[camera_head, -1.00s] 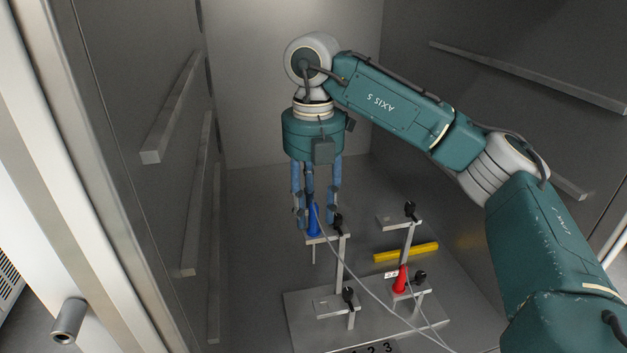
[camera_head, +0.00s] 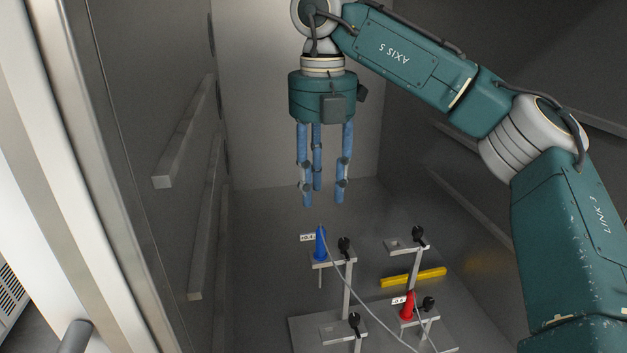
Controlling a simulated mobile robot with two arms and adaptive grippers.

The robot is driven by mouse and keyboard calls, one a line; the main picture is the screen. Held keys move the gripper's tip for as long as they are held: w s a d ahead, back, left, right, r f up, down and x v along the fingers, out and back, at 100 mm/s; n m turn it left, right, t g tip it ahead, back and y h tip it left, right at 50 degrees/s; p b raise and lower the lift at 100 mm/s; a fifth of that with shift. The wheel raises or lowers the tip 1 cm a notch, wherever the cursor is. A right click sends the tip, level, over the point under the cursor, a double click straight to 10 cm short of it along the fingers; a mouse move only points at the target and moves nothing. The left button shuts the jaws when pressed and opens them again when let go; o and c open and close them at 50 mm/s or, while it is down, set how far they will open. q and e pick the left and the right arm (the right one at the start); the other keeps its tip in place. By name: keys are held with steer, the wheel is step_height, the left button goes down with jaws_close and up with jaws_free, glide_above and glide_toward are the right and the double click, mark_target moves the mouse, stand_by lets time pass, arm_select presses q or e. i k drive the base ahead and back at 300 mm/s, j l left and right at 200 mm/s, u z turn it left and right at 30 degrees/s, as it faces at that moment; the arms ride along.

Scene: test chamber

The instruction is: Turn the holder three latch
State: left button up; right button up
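Several small grey holders on posts stand on a grey base plate (camera_head: 305,338). Each has a black latch: back left (camera_head: 344,246), back right (camera_head: 417,233), front left (camera_head: 354,320) and front right (camera_head: 428,303). I cannot tell which is holder three; no holder numbers show now. A blue cone (camera_head: 321,244) with a cable stands upright in the back left holder. A red cone (camera_head: 407,306) stands in the front right holder. My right gripper (camera_head: 322,200) hangs pointing down above the blue cone, its three blue fingers spread and empty. My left gripper is out of view.
A yellow bar (camera_head: 413,278) lies behind the red cone. A grey cable (camera_head: 367,306) runs from the blue cone toward the front right. Metal walls with rails (camera_head: 185,140) close in on both sides. The chamber floor left of the holders is clear.

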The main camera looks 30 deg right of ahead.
mark_target(346, 249)
steer(key=k+j, duration=0.5)
steer(key=k, duration=0.2)
steer(key=k+j, duration=0.5)
steer(key=k, duration=0.15)
